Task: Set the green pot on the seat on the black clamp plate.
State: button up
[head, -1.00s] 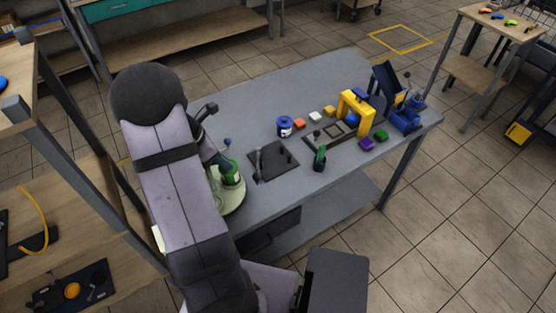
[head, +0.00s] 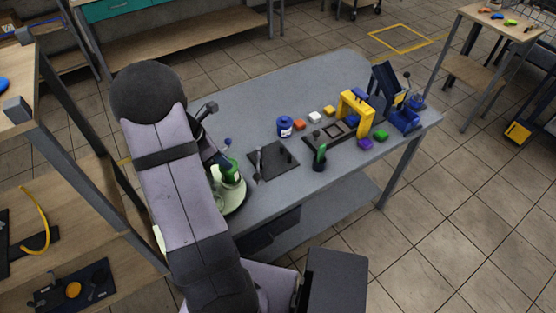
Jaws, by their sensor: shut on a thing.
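The green pot (head: 231,173) is at the left end of the grey table, above a round pale-green tray (head: 238,200). My gripper (head: 225,163) is shut on the pot; my arm hides much of the gripper and part of the tray. I cannot tell the exact height of the pot over the tray. The black clamp plate (head: 267,172) lies flat just right of the pot, with a grey upright lever (head: 258,162) at its left side and a small dark post (head: 289,157) on its right. No pot shows on the plate.
A dark green upright item (head: 320,157) stands right of the plate. A blue can (head: 284,126) stands behind it. Small coloured blocks, a yellow arch frame (head: 355,108) and a blue machine (head: 405,117) are farther right. The table's back left is clear.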

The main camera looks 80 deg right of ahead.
notch_tip(320, 180, up, 6)
jog(key=p, duration=0.6)
dwell(0.6)
jog(key=shift+d, duration=0.1)
dwell(0.3)
jog(key=s+d+p, duration=0.6)
jog(key=s+d, duration=0.6)
jog(key=shift+s+d, duration=0.2)
jog(key=shift+s, duration=0.2)
dwell(0.7)
jog(key=shift+f, duration=0.15)
dwell(0.5)
notch_tip(320, 180, down, 6)
jog(key=b, duration=0.4)
jog(key=shift+f, duration=0.15)
dwell(0.5)
dwell(1.8)
